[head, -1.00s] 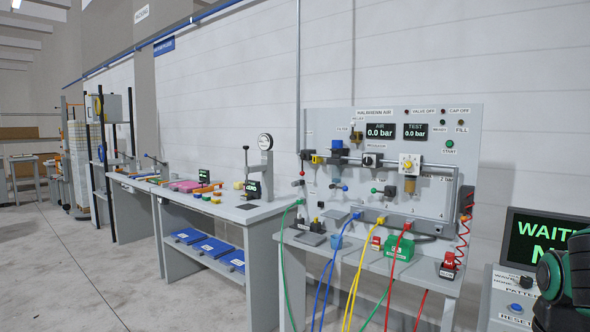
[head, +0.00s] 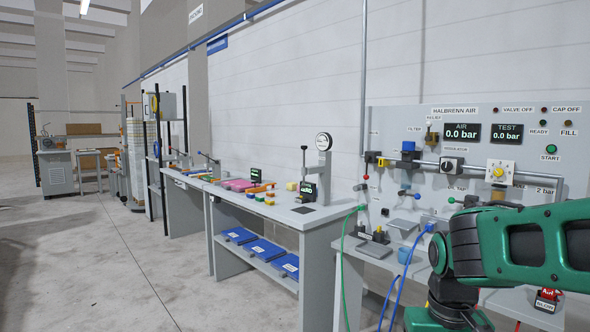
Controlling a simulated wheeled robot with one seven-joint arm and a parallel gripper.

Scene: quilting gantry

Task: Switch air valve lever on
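The grey air panel (head: 400,122), headed "HALBRENN AIR", stands at the right with a pipe line across it. A small red-knobbed lever (head: 364,177) hangs down at the pipe's left end, below a dark and yellow fitting (head: 371,157). A blue-knobbed lever (head: 405,193) sits lower on the panel. I cannot tell from the labels which is the air valve lever. The lamp sign (head: 513,109) reads "VALVE OFF", and the AIR display (head: 460,133) shows 0.0 bar. My green arm crosses the lower right, in front of the panel's lower part; my gripper is out of view.
A bench (head: 275,217) with a press gauge and coloured parts stands left of the panel. Blue trays (head: 262,250) lie on its shelf. Green and blue hoses (head: 344,270) hang off the panel table's front. The floor at left is clear.

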